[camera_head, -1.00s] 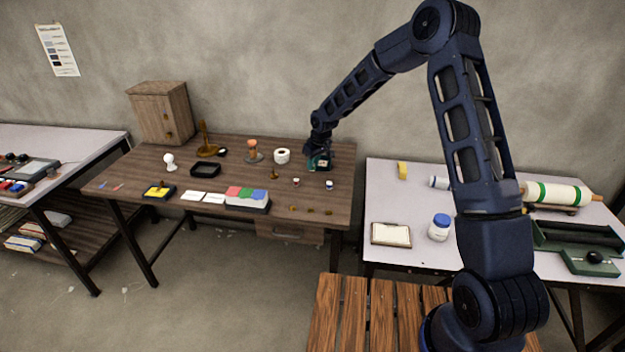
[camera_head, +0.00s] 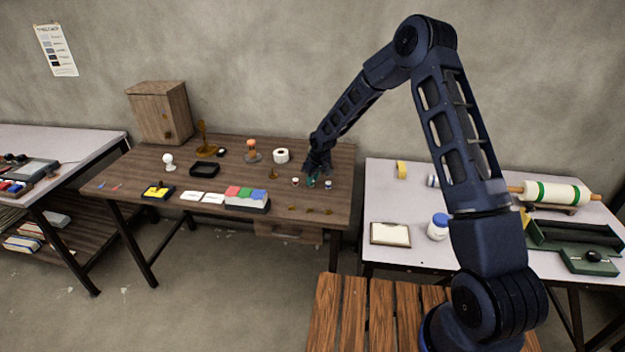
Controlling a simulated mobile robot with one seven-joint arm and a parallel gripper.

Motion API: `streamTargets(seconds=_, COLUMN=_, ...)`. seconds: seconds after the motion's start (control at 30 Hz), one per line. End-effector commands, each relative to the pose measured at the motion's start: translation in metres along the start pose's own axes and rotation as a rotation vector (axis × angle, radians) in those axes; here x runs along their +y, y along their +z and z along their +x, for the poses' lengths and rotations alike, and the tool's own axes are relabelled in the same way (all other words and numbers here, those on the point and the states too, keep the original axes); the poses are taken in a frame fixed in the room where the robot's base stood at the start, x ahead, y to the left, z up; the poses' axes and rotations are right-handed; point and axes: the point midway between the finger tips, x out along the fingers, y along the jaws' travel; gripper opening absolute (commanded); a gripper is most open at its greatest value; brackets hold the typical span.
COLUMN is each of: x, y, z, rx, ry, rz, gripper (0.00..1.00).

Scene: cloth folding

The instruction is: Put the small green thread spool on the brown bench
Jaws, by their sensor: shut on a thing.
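My gripper (camera_head: 314,177) is low over the right part of the brown bench (camera_head: 230,163), its fingers pointing down. It is shut on the small green thread spool (camera_head: 311,182), which shows only as a small green patch at the fingertips. My fingers hide most of the spool. I cannot tell whether the spool touches the bench top. Two small spools or jars with white parts stand close by, a red one (camera_head: 295,182) to the left and a blue one (camera_head: 328,184) to the right.
A white roll (camera_head: 281,156) and a small brown cone (camera_head: 274,174) stand left of my gripper. Small brass pieces (camera_head: 310,210) lie near the front edge. A tray of coloured blocks (camera_head: 247,205) is further left. A pale table (camera_head: 380,205) stands right; a slatted wooden surface (camera_head: 352,315) is in front.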

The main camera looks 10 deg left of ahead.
Motion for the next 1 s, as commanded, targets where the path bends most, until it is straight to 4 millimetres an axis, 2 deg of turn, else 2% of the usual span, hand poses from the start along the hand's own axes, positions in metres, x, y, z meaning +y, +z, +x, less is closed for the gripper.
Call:
streamTargets(seconds=0.1, x=0.0, y=0.001, z=0.003, rx=-0.001, ry=0.0, rz=0.0, gripper=0.0)
streamTargets(seconds=0.13, x=0.0, y=0.001, z=0.002, rx=0.0, ry=0.0, rz=0.0, gripper=0.24)
streamTargets(seconds=0.23, x=0.0, y=0.001, z=0.002, rx=0.0, ry=0.0, rz=0.0, gripper=0.42)
streamTargets(seconds=0.5, x=0.0, y=0.001, z=0.002, rx=0.0, ry=0.0, rz=0.0, gripper=0.42)
streamTargets(seconds=0.63, x=0.001, y=0.0, z=-0.005, rx=0.001, ry=0.001, rz=0.0, gripper=0.42)
streamTargets(seconds=0.77, x=0.001, y=0.0, z=-0.022, rx=0.001, ry=0.002, rz=0.0, gripper=0.42)
streamTargets(seconds=1.0, x=0.001, y=0.0, z=-0.067, rx=0.002, ry=0.002, rz=0.001, gripper=0.42)
